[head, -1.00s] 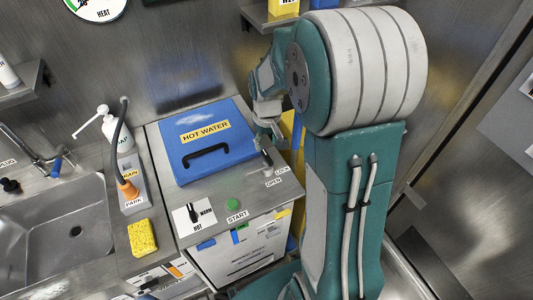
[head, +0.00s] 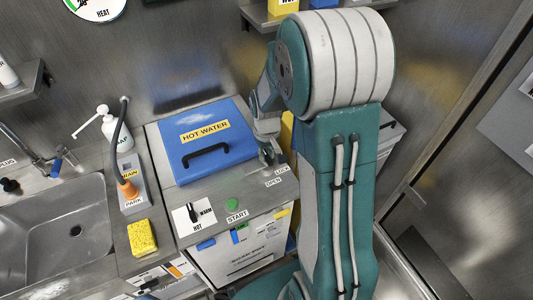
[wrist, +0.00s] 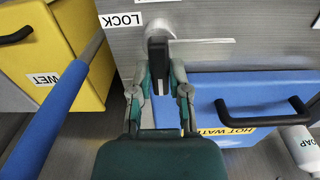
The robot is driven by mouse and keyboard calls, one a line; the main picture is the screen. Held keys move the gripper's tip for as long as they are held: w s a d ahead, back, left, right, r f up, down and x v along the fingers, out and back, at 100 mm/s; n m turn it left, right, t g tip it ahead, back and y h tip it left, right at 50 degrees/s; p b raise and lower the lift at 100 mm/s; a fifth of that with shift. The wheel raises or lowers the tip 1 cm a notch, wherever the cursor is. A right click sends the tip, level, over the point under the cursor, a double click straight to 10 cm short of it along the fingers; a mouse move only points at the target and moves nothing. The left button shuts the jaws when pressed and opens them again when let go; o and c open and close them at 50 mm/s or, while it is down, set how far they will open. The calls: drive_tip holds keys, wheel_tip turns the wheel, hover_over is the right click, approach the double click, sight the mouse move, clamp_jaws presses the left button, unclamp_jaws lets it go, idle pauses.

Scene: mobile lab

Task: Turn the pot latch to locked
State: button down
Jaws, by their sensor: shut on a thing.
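The pot latch is a short black lever (wrist: 158,58) on the grey top beside the blue HOT WATER lid (head: 205,138). My gripper (wrist: 159,90) is shut on the latch, with one finger on each side of it in the wrist view. In the head view my gripper (head: 268,154) is at the lid's right front corner and mostly hides the latch. The LOCK label (head: 281,170) and the OPEN label (head: 273,182) lie just in front of it. The LOCK label also shows upside down in the wrist view (wrist: 124,20).
The lid's black handle (head: 206,149) is left of my gripper. A green START button (head: 232,204) and a HOT/WARM switch (head: 193,212) sit at the front. A yellow WET bin (wrist: 70,40) and a soap bottle (wrist: 302,148) flank the wrist view.

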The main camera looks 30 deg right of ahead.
drive_tip(key=shift+m, duration=0.4)
drive_tip(key=m, duration=0.3)
drive_tip(key=shift+m, duration=0.3)
drive_tip(key=m, duration=0.4)
drive_tip(key=shift+m, duration=0.3)
drive_tip(key=m, duration=0.8)
drive_tip(key=shift+m, duration=0.6)
drive_tip(key=c, duration=0.6)
unclamp_jaws()
drive_tip(key=shift+a, duration=0.1)
